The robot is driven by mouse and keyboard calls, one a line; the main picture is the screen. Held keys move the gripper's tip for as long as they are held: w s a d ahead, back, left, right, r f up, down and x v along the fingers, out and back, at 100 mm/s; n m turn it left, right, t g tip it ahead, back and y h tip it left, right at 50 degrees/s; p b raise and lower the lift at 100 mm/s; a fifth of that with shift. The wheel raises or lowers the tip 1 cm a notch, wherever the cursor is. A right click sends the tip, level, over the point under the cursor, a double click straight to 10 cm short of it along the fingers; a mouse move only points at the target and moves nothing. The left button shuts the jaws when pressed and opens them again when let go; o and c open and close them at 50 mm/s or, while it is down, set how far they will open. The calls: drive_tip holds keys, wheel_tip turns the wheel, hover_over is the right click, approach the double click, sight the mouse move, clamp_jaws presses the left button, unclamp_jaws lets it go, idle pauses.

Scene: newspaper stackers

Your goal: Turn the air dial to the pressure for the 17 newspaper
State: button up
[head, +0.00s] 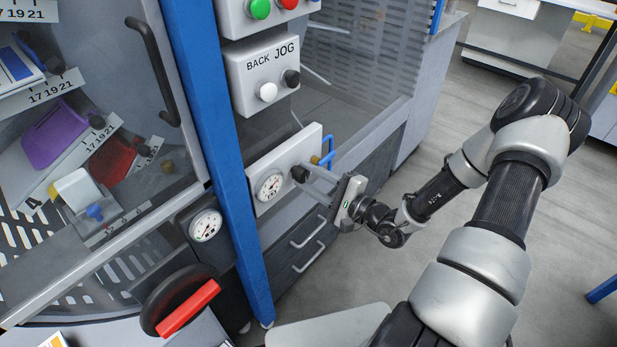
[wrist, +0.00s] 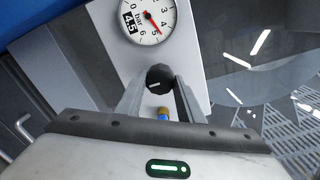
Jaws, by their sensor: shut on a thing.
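The black air dial (wrist: 160,77) is a round knob with a white mark, on a pale grey panel. In the head view the dial (head: 299,173) sits at the panel's right part. My gripper (head: 306,177) reaches in from the right and is shut on the dial; in the wrist view a finger stands on each side of it. The round white gauge (wrist: 148,18) above the dial has a red needle pointing near the 5, and a small black label reads 4.5 bar. The gauge (head: 269,187) is small in the head view.
A blue post (head: 214,130) stands left of the panel, with a second gauge (head: 206,226) beyond it. A BACK/JOG button box (head: 263,74) is above. A blue bent pipe (head: 327,152) and a brass fitting (wrist: 163,113) are close to the dial. Open floor lies right.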

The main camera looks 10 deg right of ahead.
drive_tip(key=o, duration=1.1)
drive_tip(key=p+v, duration=0.1)
drive_tip(key=v, duration=1.6)
drive_tip(key=shift+s+d+p, duration=0.1)
drive_tip(key=shift+s+p, duration=0.1)
drive_tip(key=shift+p, duration=0.1)
